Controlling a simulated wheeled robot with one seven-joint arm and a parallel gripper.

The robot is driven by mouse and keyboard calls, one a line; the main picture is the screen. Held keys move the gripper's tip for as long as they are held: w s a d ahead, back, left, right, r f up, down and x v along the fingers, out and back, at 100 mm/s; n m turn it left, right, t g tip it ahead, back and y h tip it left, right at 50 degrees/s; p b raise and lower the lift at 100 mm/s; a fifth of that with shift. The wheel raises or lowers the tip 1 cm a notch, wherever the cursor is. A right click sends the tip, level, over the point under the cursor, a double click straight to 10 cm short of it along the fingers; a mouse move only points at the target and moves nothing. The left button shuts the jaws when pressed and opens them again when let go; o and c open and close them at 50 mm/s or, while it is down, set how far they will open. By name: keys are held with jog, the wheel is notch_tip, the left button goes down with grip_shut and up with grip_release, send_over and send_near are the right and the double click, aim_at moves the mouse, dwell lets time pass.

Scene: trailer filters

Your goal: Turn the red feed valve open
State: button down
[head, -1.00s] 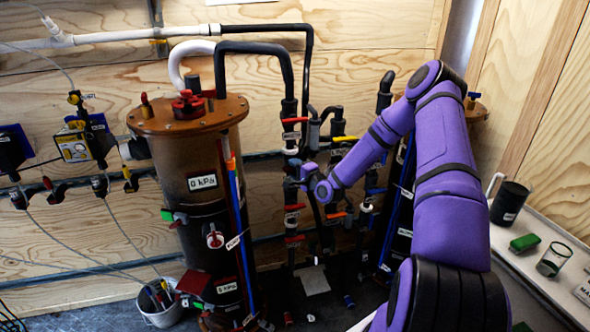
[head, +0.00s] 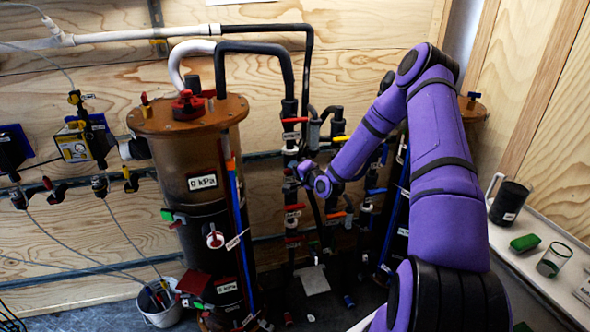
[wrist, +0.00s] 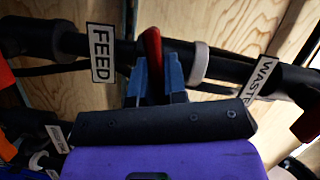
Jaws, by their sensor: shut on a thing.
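The red feed valve handle (wrist: 153,50) stands between the two blue fingers of my gripper (wrist: 155,80) in the wrist view. The fingers are shut on it. It points up in that picture, across the black pipe, just right of the white FEED label (wrist: 101,52). The valve body is largely hidden behind the handle and fingers. In the head view my gripper (head: 297,171) is at the left vertical black pipe, and the handle it holds cannot be made out there.
A WASTE label (wrist: 258,78) is farther along the same pipe. Other red handles (head: 294,120) are on the pipe above and below my gripper. A brown tank (head: 165,160) stands left, with a 0 kPa label. A bench (head: 520,262) with a dark mug (head: 508,202) is at right.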

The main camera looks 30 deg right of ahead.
jog(key=n+g+h, duration=0.1)
jog(key=n, duration=0.1)
jog(key=n+g+h, duration=0.1)
jog(key=n, duration=0.2)
jog(key=shift+a+n, duration=0.1)
jog(key=shift+n, duration=0.2)
jog(key=shift+n+g+h, duration=0.6)
jog(key=shift+n+h, duration=0.2)
jog(key=shift+n, duration=0.4)
jog(key=shift+n+g+h, duration=0.3)
jog(key=shift+n+h, duration=0.4)
jog(key=shift+n, duration=0.3)
jog(key=c, duration=1.2)
grip_release()
jog(key=shift+o, duration=0.2)
jog(key=v, duration=1)
jog(key=shift+s, duration=0.4)
